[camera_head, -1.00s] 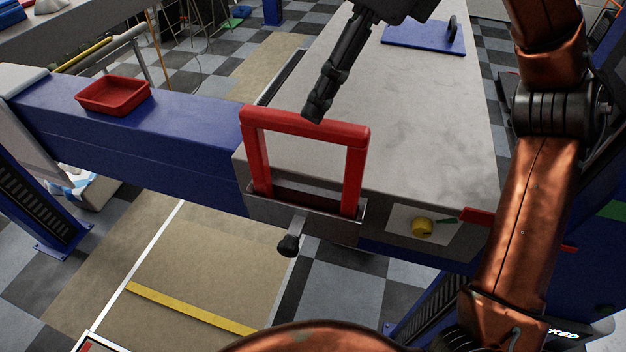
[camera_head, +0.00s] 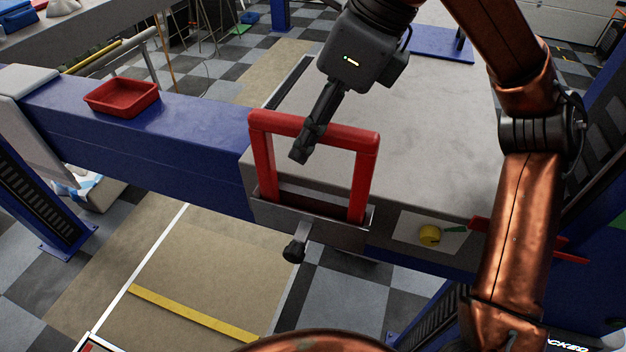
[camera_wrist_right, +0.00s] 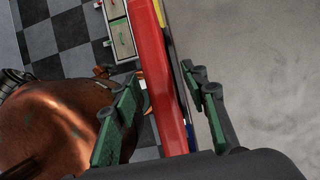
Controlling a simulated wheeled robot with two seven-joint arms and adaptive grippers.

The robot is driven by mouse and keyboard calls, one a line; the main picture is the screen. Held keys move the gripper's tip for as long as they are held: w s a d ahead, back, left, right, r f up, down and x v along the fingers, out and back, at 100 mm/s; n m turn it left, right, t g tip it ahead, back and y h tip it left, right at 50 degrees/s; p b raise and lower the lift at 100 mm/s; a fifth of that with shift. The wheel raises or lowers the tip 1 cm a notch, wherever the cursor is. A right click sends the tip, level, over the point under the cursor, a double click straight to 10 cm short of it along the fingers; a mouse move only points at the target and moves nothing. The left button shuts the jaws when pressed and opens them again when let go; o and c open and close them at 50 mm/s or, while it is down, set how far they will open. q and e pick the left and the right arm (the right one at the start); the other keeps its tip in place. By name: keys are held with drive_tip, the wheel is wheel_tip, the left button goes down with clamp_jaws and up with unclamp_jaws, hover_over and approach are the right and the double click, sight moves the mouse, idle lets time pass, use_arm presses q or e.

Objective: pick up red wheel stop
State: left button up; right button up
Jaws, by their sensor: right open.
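The red wheel stop (camera_head: 362,185) is an upright red frame with two legs and a top bar. It stands in a grey metal bracket at the near end of the grey platform. My right gripper (camera_head: 300,155) reaches down over the top bar from the far side. In the right wrist view the red bar (camera_wrist_right: 158,75) runs between the two fingers of my open right gripper (camera_wrist_right: 172,95), with a gap visible on the right side. The left finger looks close to the bar; I cannot tell whether it touches. My left gripper is not in view.
A red tray (camera_head: 122,98) sits on the blue beam (camera_head: 200,140) at left. A black-knobbed handle (camera_head: 294,250) sticks out below the bracket. A blue plate (camera_head: 440,42) lies at the platform's back.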

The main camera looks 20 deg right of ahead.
drive_tip(key=shift+f, duration=0.25)
idle(0.4)
drive_tip(key=shift+c, duration=0.7)
clamp_jaws()
